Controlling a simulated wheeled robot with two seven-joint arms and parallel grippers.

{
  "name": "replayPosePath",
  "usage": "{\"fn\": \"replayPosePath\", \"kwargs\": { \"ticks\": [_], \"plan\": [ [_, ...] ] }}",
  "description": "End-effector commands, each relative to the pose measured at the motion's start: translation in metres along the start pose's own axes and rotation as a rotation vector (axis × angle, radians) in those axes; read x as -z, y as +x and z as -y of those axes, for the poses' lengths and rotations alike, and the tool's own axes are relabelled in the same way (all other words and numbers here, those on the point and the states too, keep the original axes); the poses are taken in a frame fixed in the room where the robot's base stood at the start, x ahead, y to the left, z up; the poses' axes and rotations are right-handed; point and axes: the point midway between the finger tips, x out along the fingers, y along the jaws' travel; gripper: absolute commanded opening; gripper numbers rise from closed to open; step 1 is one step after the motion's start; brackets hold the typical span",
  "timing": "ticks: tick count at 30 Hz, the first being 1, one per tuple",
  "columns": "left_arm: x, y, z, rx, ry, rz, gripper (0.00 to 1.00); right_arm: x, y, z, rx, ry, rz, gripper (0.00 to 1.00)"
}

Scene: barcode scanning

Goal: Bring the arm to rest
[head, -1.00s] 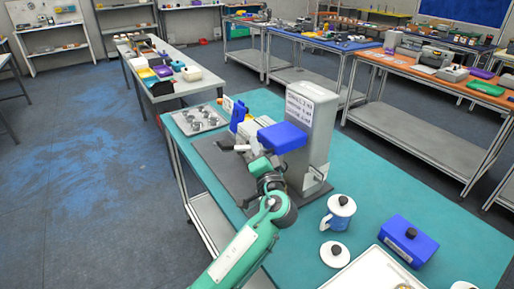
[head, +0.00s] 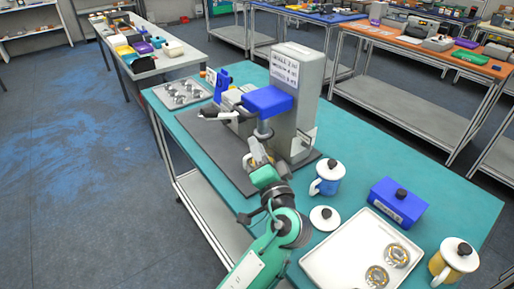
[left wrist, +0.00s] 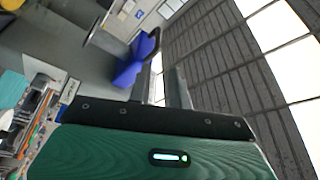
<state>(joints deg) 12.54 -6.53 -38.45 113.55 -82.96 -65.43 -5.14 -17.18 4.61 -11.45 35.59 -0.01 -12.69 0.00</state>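My left gripper (head: 261,138) points up and away from me, in front of the grey machine with a blue block (head: 267,100) on it. In the left wrist view its two fingers (left wrist: 163,88) stand apart with nothing visible between them. The blue block shows behind the fingers in the head view; I cannot tell whether they are clear of it. My right gripper is in neither view.
A grey column (head: 300,105) with a printed sign stands behind the gripper. To the right are a blue-white mug (head: 327,178), a white lid (head: 324,218), a blue labelled box (head: 398,203), a white tray (head: 335,262) and a yellow mug (head: 452,262). Open floor lies left.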

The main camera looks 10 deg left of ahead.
Motion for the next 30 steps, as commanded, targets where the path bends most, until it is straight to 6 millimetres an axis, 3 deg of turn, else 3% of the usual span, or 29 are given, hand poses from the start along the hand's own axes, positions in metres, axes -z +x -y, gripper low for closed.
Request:
{"fn": "replayPosePath", "kwargs": {
  "ticks": [7, 11, 16, 20, 24, 30],
  "plan": [
    [-0.001, 0.000, -0.001, -0.002, 0.000, 0.002, 0.20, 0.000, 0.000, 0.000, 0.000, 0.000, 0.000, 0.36],
    [-0.021, 0.000, -0.011, -0.056, -0.018, 0.041, 0.20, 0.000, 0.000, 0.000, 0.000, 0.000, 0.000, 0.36],
    [-0.096, -0.012, -0.048, -0.259, -0.089, 0.192, 0.20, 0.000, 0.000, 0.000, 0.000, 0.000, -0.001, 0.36],
    [-0.163, -0.036, -0.076, -0.444, -0.161, 0.340, 0.20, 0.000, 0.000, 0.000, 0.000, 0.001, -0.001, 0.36],
    [-0.227, -0.074, -0.096, -0.629, -0.234, 0.493, 0.20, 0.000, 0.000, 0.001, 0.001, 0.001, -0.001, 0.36],
    [-0.297, -0.139, -0.104, -0.867, -0.328, 0.689, 0.20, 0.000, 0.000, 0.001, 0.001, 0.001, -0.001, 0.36]
  ]
}}
